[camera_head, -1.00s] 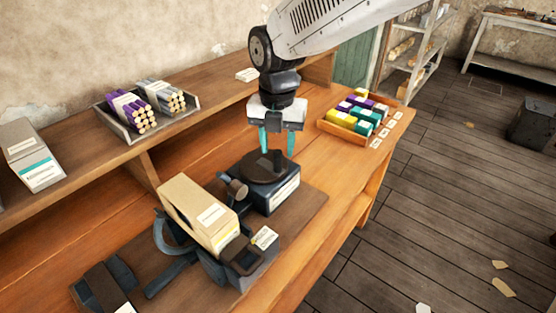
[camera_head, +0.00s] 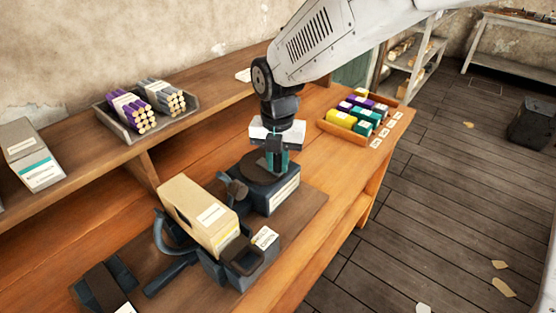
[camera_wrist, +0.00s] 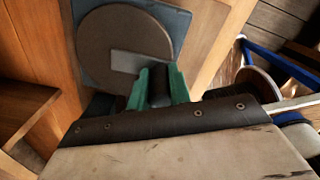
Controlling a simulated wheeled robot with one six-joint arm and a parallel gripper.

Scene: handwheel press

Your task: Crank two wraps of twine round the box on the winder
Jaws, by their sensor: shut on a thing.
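The winder stands on a dark board on the bench, with a tan box (camera_head: 190,205) clamped at its left end. A white label shows on the box. The round dark crank disc (camera_head: 252,170) lies flat on top of the winder's base (camera_head: 283,196); the wrist view shows the disc (camera_wrist: 105,40) with a pale grey crank arm (camera_wrist: 125,62). My gripper (camera_head: 277,160) points down over the disc and is shut on the dark upright crank handle (camera_wrist: 159,84), its green fingers on either side. The fingers partly hide the handle. Wraps of twine cannot be made out.
A wooden tray (camera_head: 342,133) of coloured blocks stands at the bench's far right. A tray (camera_head: 118,127) of purple and grey rolls and a grey carton (camera_head: 30,155) sit on the raised shelf. A dark strapped object (camera_head: 104,286) lies at the near left.

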